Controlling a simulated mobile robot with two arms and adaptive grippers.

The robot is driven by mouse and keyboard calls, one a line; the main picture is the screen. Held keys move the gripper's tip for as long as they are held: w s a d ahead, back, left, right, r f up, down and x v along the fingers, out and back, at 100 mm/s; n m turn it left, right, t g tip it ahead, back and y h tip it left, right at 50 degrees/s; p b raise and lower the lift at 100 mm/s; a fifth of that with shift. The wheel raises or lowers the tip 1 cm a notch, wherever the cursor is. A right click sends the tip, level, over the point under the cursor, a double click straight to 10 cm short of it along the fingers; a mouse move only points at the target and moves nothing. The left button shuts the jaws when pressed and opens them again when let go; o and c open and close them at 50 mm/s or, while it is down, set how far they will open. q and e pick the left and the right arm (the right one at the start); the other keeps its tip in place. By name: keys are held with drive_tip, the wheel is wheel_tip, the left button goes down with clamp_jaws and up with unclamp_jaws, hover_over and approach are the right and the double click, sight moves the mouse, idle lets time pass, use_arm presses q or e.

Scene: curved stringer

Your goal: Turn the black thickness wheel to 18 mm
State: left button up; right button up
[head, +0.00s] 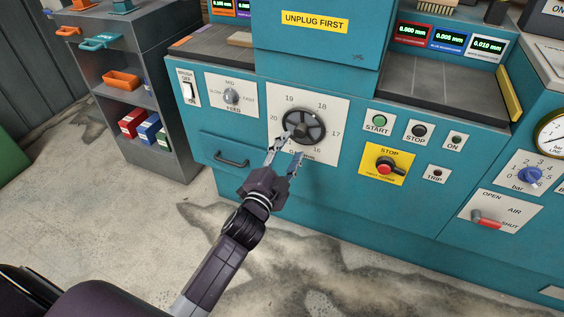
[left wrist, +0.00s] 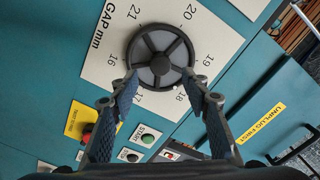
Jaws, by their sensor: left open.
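The black thickness wheel (head: 303,126), a spoked disc, sits on a white dial plate (head: 335,110) on the teal machine front. Numbers 16 to 20 show around it in the head view; 21 also shows in the left wrist view, with "GAP mm". I cannot tell which number the wheel points at. My left gripper (head: 285,152) is open just in front of the wheel's lower left. In the left wrist view the wheel (left wrist: 160,62) lies ahead between the fingertips, one at each side of its rim; contact is unclear. My right gripper is not in view.
A feed knob (head: 231,96) is left of the dial plate and a drawer handle (head: 231,160) is below it. A yellow stop panel with a red switch (head: 384,167) is to the right, below the START button (head: 379,121). The floor in front is clear.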

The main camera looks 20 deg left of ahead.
use_arm(q)
drive_tip(key=s, duration=0.6)
drive_tip(key=shift+s, duration=0.25)
drive_tip(key=shift+a, duration=0.15)
